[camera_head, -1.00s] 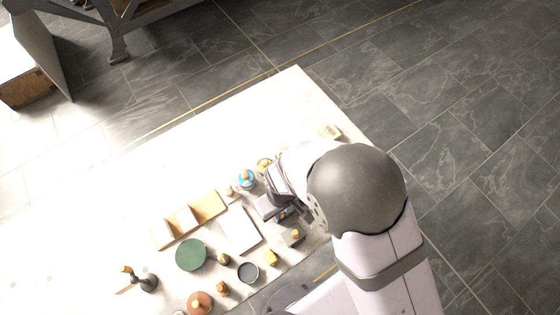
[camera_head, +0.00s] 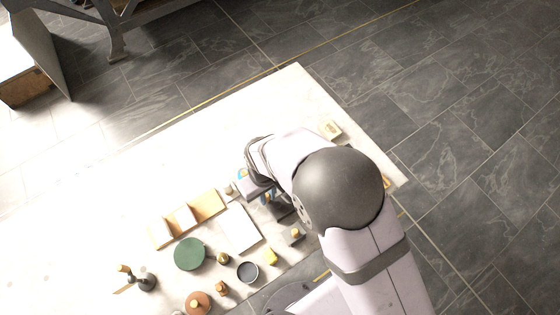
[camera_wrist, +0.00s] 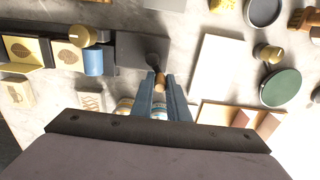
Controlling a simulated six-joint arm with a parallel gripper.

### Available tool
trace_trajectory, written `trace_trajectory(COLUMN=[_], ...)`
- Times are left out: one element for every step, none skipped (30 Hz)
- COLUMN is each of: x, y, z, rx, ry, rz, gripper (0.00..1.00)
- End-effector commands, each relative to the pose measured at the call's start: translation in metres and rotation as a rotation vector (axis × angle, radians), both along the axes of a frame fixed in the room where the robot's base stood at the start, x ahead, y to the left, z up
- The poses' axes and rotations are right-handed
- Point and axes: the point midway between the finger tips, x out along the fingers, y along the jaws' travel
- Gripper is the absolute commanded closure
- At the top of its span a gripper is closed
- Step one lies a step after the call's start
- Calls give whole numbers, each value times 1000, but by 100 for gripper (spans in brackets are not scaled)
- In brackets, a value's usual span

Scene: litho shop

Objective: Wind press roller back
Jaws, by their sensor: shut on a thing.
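In the wrist view my gripper (camera_wrist: 160,86) is shut on a short wooden handle (camera_wrist: 160,80), whose tip shows between the fingertips. A dark crank arm (camera_wrist: 154,60) lies just beyond it. The dark grey press bed (camera_wrist: 129,48) is to the left of the fingers. A blue roller (camera_wrist: 97,60) stands across the bed's left part, apart from the fingers, with a brass knob (camera_wrist: 80,35) beside it. In the head view the press (camera_head: 282,210) shows only partly beside my wrist, and my fingers are mostly hidden by my arm.
A white sheet (camera_head: 240,228), a wooden rack (camera_head: 202,208) and a green disc (camera_head: 190,254) lie left of the press. The table's upper left is clear.

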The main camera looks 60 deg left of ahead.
Motion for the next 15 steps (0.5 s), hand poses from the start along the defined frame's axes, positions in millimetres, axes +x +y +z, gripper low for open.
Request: trace_trajectory(x=[4,6,9,10,12,11,11,11,11,11,11,11,11,11,11], y=[2,3,4,5,5,4,4,4,4,4,4,4,4,4,4], z=[-1,-1,0,0,0,0,0,0,0,0,0,0,0,0,0], rx=[1,1,2,2,2,2,2,2,1,1,1,1,1,1,1], ry=[0,0,0,0,0,0,0,0,0,0,0,0,0,0,0], rz=[-2,-2,-2,-2,-1,0,0,0,0,0,0,0,0,0,0], gripper=[98,98,98,98,98,79,71,70,70,70,70,70,70,70,70])
